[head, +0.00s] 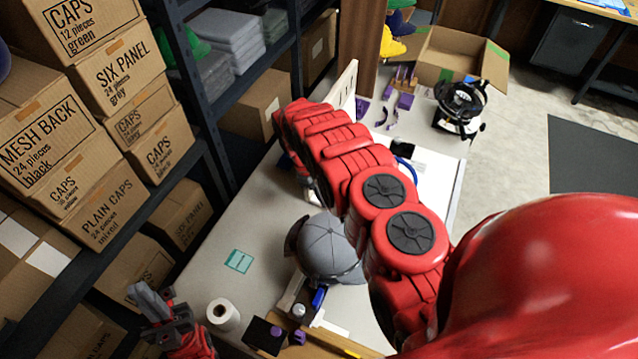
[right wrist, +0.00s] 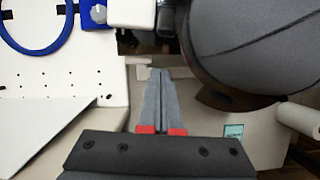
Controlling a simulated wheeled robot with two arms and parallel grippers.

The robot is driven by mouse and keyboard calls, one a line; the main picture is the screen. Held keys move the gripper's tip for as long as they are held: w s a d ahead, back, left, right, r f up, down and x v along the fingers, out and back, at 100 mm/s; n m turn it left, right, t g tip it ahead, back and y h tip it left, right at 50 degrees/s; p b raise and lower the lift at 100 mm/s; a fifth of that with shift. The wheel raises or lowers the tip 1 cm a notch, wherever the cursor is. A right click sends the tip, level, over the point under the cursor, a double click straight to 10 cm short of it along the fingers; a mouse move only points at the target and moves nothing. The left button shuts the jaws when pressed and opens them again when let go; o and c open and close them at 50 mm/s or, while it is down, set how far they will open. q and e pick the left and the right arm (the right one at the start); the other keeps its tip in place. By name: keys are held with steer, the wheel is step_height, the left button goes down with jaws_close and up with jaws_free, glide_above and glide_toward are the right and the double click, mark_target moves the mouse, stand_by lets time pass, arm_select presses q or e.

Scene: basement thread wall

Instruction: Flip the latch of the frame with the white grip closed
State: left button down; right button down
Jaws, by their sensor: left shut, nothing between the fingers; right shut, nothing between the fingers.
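In the right wrist view, a grey cap (right wrist: 255,40) fills the upper right, with a dark brown edge below it. A white block (right wrist: 130,12) at the top left of the cap may be the white grip; I cannot tell for sure, and no latch is clearly seen. My right gripper (right wrist: 160,73) is shut and empty, its fingertips below the block and left of the cap; contact cannot be judged. In the head view my red right arm hides that gripper. My left gripper (head: 154,292) is shut and empty at lower left.
A blue hoop (right wrist: 40,45) lies on a white perforated panel (right wrist: 60,85) in the right wrist view. Shelves of cardboard boxes (head: 105,190) line the left.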

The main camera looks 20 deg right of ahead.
steer(key=s+d+r+p, duration=0.1)
steer(key=s+r+p, duration=0.1)
steer(key=shift+s+d+r, duration=0.2)
steer(key=shift+s+d, duration=0.1)
steer(key=shift+d, duration=0.1)
stand_by(0.3)
